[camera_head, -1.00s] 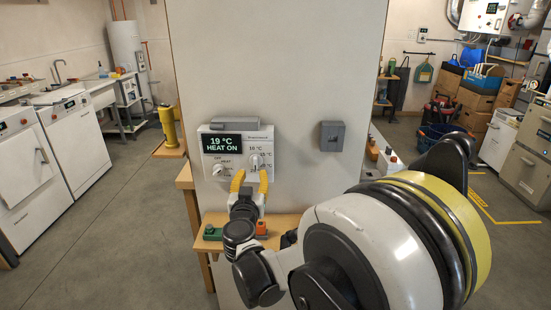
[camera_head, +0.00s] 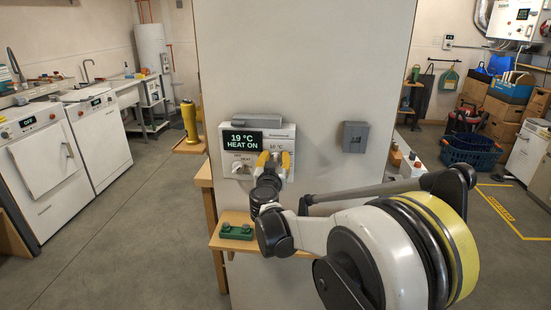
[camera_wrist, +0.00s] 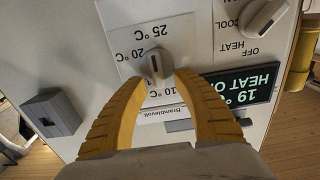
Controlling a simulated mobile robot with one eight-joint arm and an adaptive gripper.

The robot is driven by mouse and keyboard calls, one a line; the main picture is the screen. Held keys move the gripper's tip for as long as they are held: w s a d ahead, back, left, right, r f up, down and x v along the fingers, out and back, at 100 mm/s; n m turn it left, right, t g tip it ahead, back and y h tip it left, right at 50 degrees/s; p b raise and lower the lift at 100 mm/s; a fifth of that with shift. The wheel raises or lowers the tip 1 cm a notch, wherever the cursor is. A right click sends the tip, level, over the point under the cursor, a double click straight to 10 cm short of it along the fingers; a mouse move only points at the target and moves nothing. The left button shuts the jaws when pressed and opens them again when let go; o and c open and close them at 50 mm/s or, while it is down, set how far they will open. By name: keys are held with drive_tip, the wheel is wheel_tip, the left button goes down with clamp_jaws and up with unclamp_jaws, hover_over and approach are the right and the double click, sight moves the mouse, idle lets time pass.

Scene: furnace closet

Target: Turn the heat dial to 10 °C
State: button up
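The white thermostat panel (camera_head: 225,172) is on the wall board. Its dark display (camera_head: 255,142) reads 19 °C, HEAT ON. The heat dial (camera_wrist: 157,64) is a grey knob on the panel, with 10, 20 and 25 °C labels around it in the upside-down wrist view. My gripper (camera_wrist: 160,78) is open, its yellow fingers on either side of the dial. I cannot tell whether they touch it. In the head view, my gripper (camera_head: 273,158) covers most of the dial. The mode knob (camera_wrist: 264,20) with OFF, HEAT and COOL labels is beside it.
A grey box (camera_head: 355,137) is mounted right of the panel. A wooden shelf (camera_head: 228,243) below holds a green block (camera_head: 237,231). A grey bar (camera_head: 256,120) lies along the panel's top. The floor to the left is open.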

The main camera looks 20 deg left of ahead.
clamp_jaws()
